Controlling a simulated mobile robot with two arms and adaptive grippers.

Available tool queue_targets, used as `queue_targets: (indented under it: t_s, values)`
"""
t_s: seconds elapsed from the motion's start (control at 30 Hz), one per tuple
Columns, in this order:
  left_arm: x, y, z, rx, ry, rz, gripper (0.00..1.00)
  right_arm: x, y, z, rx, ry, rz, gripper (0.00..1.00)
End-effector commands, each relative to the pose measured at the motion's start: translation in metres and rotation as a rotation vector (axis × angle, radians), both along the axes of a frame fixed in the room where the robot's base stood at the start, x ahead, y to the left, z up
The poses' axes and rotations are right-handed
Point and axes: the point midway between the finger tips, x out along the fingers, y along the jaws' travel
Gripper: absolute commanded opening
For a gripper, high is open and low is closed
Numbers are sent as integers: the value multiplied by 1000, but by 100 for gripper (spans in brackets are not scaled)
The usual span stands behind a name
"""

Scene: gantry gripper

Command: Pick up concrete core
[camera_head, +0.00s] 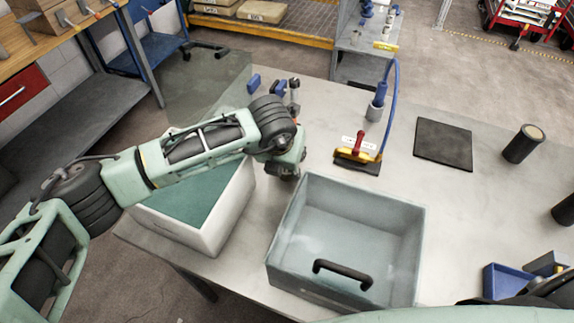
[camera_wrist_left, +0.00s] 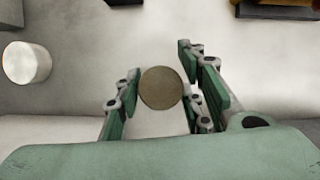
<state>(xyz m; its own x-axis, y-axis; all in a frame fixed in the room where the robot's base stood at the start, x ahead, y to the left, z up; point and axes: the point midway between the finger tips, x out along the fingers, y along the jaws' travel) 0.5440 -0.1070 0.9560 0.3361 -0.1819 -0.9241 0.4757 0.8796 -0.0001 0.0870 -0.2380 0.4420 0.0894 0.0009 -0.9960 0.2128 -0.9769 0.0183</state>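My left arm comes in from the left in the head view. A dark cylinder with a tan end (camera_head: 523,143), also core-like, stands at the right of the table. My right gripper is not visible.
A grey open bin with a black handle (camera_head: 300,272) stands in front, beside a white-walled bin (camera_head: 225,220). A dark flat plate (camera_head: 443,144) and a yellow-and-red tool (camera_head: 357,158) with a blue hose lie behind. A pale cylinder (camera_wrist_left: 27,64) stands left in the wrist view.

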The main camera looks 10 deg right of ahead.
Motion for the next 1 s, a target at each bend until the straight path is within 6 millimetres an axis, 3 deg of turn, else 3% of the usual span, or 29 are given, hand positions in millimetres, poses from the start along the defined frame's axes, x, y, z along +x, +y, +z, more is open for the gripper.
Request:
queue_targets:
  t_s: [0.37, 0.77, 1.0]
  values:
    - [0, 0, 0, 1, 0, 0, 0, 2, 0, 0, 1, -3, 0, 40]
    - [1, 0, 6, -1, -2, 0, 0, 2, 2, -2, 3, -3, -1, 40]
    - [2, -1, 36, -2, -7, -1, 0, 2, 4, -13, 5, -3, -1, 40]
